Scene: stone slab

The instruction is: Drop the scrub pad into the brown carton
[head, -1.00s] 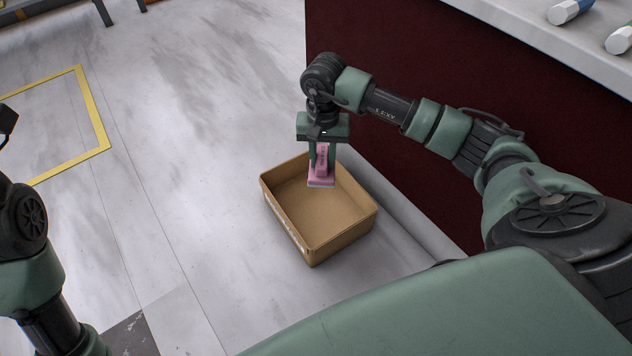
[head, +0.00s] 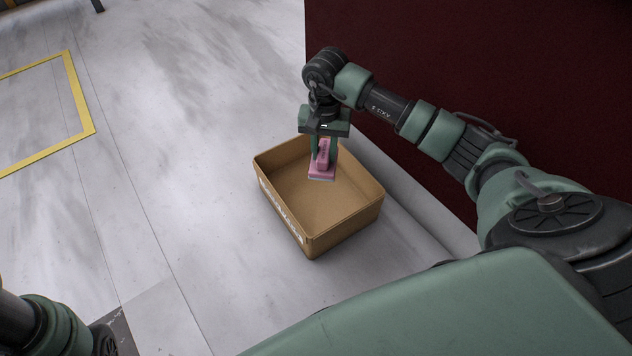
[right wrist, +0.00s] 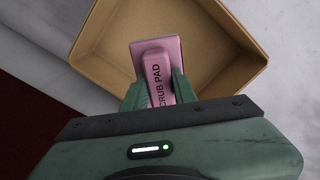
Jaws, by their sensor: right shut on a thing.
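The pink scrub pad (head: 323,171) is in my right gripper (head: 323,152), which is shut on its raised handle and points down. The pad hangs over the open brown carton (head: 345,225), over its back part in the head view. Whether the pad is below the rim is hard to tell. In the right wrist view the pad (right wrist: 158,54) shows lettering ending in "CRUB PAD", between the green fingers (right wrist: 158,90), with the carton's inside (right wrist: 212,55) behind it. The carton stands on the floor and looks empty. My left gripper is out of view; only part of that arm shows at lower left.
A dark red panel (head: 450,70) rises right behind my right arm, with a pale ledge along its foot beside the carton. A yellow floor marking (head: 75,90) lies at the left. The grey floor (head: 190,130) left of the carton is clear.

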